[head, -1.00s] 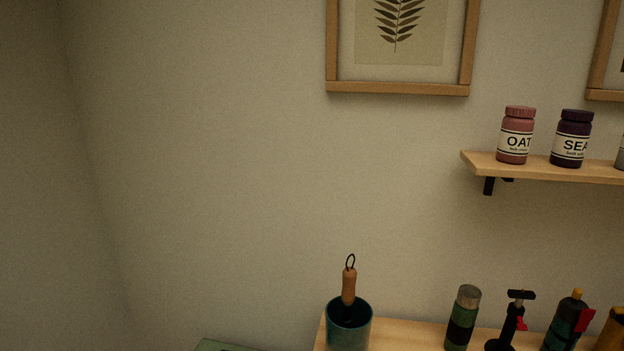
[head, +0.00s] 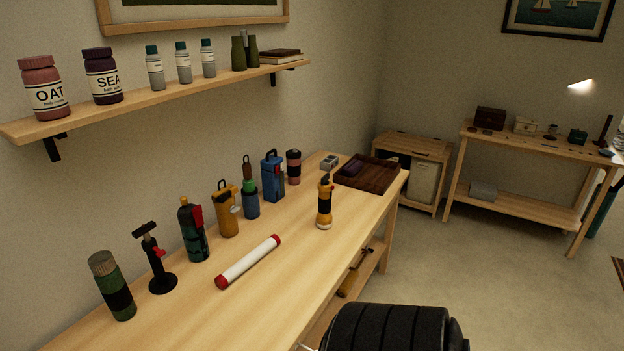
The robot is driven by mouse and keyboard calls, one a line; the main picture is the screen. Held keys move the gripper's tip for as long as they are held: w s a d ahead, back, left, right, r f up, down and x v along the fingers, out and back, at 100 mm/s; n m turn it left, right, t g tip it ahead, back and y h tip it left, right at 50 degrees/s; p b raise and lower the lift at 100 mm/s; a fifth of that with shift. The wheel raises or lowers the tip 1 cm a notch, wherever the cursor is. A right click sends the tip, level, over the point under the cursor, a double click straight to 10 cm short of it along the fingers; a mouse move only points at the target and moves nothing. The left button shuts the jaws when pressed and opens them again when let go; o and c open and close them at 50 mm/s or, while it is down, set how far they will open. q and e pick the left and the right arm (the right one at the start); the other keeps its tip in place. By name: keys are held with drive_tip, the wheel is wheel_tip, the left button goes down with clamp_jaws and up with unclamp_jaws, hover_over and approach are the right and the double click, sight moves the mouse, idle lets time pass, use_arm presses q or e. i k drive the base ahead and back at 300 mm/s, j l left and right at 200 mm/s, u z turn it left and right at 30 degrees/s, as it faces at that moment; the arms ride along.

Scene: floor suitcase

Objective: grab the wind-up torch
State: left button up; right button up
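A yellow torch-shaped item (head: 325,204) with a black band stands upright on the wooden bench (head: 300,290), near its front edge. Another orange-yellow item (head: 227,210) with a top loop and a small grey part on its side stands further left in the back row. I cannot tell for certain which of the two is the wind-up torch. Neither of my grippers is in view.
Several bottles and tools line the bench's back, with a white red-capped tube (head: 249,262) in front. A dark tray (head: 385,178) sits at the far end. A black ribbed object (head: 390,330) fills the bottom. Open floor (head: 480,270) lies right.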

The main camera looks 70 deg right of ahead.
sight(324, 217)
drive_tip(key=z, duration=2.3)
